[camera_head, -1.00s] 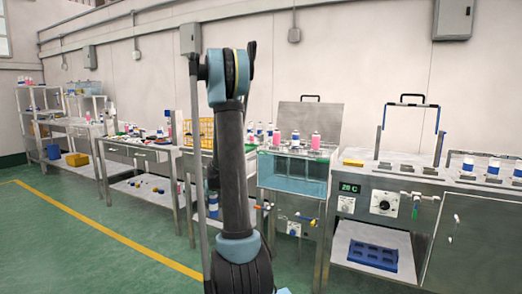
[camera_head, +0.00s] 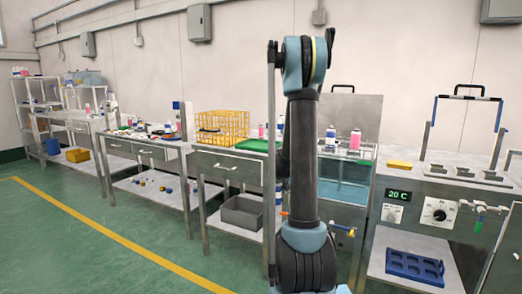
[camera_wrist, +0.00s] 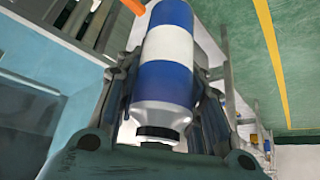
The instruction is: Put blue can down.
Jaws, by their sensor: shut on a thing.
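The blue can (camera_wrist: 167,45) has a wide white band and fills the middle of the wrist view. Its dark-capped end points toward the camera. My gripper (camera_wrist: 163,92) is shut on it, with a finger on either side. In the head view my arm hides the gripper, and only a narrow blue and white strip (camera_head: 278,190), apparently the held can, shows at the arm's left edge. I cannot tell what lies directly under the can.
A water tank (camera_head: 343,192) with cans above it stands behind my arm. A yellow wire basket (camera_head: 222,126) and green mat (camera_head: 258,146) sit on the table to its left. A grey bin (camera_head: 243,215) is on the lower shelf. A control panel (camera_head: 422,212) is at right.

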